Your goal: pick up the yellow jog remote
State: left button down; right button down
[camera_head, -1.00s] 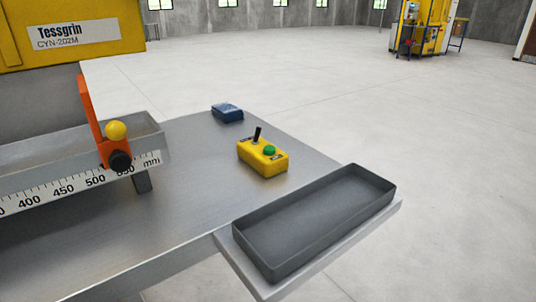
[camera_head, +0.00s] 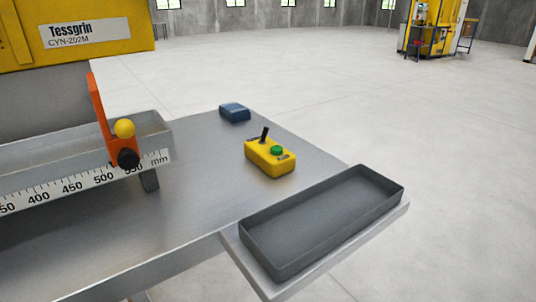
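The yellow jog remote (camera_head: 268,158) sits on the grey metal table (camera_head: 200,215), right of the middle. It is a small yellow box with a black joystick and a green button on top. Nothing touches it. Neither of my grippers shows in the head view.
A dark grey open tray (camera_head: 325,222) stands empty on a light ledge at the table's right end. A small blue object (camera_head: 235,112) lies behind the remote. An orange stop (camera_head: 104,115) with a yellow knob and a ruler trough (camera_head: 70,160) are at the left.

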aim_at(276, 166)
jog(key=k, duration=0.5)
jog(key=z, duration=1.4)
jog(key=i, duration=1.65)
jog(key=u, duration=1.5)
